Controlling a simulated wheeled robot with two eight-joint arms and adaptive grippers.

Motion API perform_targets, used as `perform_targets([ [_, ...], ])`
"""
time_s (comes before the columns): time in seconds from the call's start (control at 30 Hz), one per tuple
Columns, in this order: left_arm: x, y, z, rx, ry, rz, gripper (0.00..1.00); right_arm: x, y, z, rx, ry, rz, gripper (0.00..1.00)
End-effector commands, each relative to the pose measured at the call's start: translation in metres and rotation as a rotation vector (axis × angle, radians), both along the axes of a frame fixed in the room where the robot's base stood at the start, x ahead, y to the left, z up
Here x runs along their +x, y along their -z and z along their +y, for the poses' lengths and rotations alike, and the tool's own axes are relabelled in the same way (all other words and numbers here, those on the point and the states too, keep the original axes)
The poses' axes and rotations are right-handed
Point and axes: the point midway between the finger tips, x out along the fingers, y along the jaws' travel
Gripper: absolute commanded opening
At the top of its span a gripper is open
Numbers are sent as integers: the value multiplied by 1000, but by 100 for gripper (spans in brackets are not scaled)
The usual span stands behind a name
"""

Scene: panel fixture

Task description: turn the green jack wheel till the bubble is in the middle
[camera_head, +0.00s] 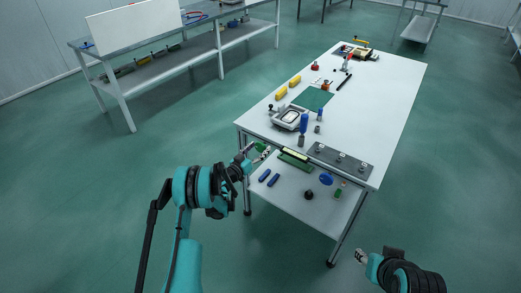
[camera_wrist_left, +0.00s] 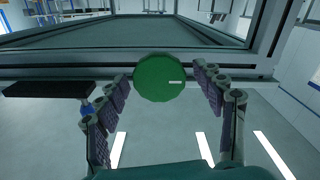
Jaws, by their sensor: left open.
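The green jack wheel (camera_wrist_left: 160,78) is a round green disc with a short pale mark, facing the camera in the left wrist view. It lies between the two spread fingers of my left gripper (camera_wrist_left: 165,104), with gaps on both sides. In the head view the green wheel (camera_head: 262,147) shows small at the table's near left edge, with my open left gripper (camera_head: 254,157) beside it. A dark bar with a pale yellow strip (camera_head: 295,154) sits close by, perhaps the level; I cannot make out a bubble. My right gripper (camera_head: 361,256) is low at the right, away from the table; its fingers are too small to judge.
The white table (camera_head: 372,105) carries a grey plate with knobs (camera_head: 341,159), a white framed device (camera_head: 290,117) and a green mat (camera_head: 313,98). The lower shelf (camera_head: 300,204) holds blue and green parts. Open floor lies left of the table.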

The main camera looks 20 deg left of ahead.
Motion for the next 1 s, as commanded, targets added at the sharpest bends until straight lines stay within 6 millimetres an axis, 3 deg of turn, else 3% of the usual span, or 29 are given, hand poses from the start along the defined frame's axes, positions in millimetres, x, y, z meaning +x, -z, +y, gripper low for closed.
perform_targets([
  [0.37, 10, -1, -4, 0, 0, 0, 69, 0, 3, 0, 0, 0, 0, 40],
  [0.57, 10, -1, -4, 0, 0, 0, 21, 0, 3, 0, 0, 0, 0, 40],
  [0.6, 10, -1, -4, 0, 0, 0, 18, 0, 3, 0, 0, 0, 0, 40],
  [1.0, 10, -1, -4, -55, 0, 20, 18, 0, 3, 0, 0, 0, 0, 40],
])
